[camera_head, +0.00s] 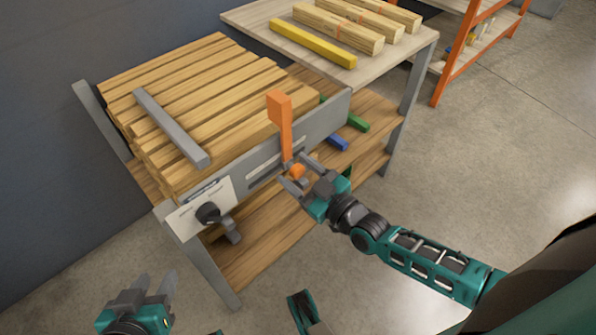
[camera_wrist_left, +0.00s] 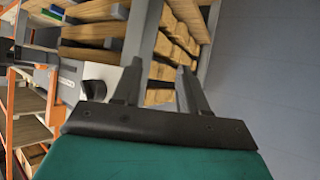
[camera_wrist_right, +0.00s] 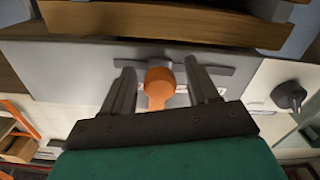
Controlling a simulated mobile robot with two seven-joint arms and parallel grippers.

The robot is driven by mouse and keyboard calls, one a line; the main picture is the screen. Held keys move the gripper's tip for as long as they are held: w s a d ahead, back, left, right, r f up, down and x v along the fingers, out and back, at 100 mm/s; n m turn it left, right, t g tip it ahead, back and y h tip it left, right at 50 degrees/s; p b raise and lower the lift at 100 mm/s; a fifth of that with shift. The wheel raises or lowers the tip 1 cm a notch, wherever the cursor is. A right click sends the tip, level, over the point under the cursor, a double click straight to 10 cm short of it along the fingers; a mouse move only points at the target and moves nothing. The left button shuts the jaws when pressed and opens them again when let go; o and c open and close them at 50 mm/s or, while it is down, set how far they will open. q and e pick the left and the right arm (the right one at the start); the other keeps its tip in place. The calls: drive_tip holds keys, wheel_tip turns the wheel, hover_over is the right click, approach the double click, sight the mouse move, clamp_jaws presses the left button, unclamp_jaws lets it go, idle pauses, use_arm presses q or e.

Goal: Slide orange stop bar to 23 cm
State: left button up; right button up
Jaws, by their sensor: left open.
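The orange stop bar (camera_head: 285,126) stands upright at the slotted grey front panel (camera_head: 265,162) of the wood rack. Its round orange knob (camera_head: 297,171) sticks out on the near side of the slot. My right gripper (camera_head: 301,174) is open at the knob. In the right wrist view the knob (camera_wrist_right: 159,84) sits between the two fingers, with a gap on each side. The scale's reading at the bar cannot be made out. My left gripper (camera_head: 155,290) is open and empty, low at the front left, apart from the rack.
A black dial (camera_head: 208,213) sits on a white plate at the panel's left end. Stacked wooden boards (camera_head: 200,85) fill the rack top, with a grey bar (camera_head: 170,125) across them. The floor at right is clear.

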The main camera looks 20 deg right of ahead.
use_arm(q)
drive_tip(key=shift+r, duration=0.15)
use_arm(e)
drive_tip(key=shift+s+d+r, duration=0.1)
drive_tip(key=shift+s, duration=0.2)
use_arm(q)
drive_tip(key=p, duration=0.1)
drive_tip(key=a+r+p, duration=0.1)
drive_tip(key=p, duration=0.1)
drive_tip(key=shift+s, duration=0.2)
use_arm(e)
drive_tip(key=v, duration=1.2)
drive_tip(key=shift+s, duration=0.1)
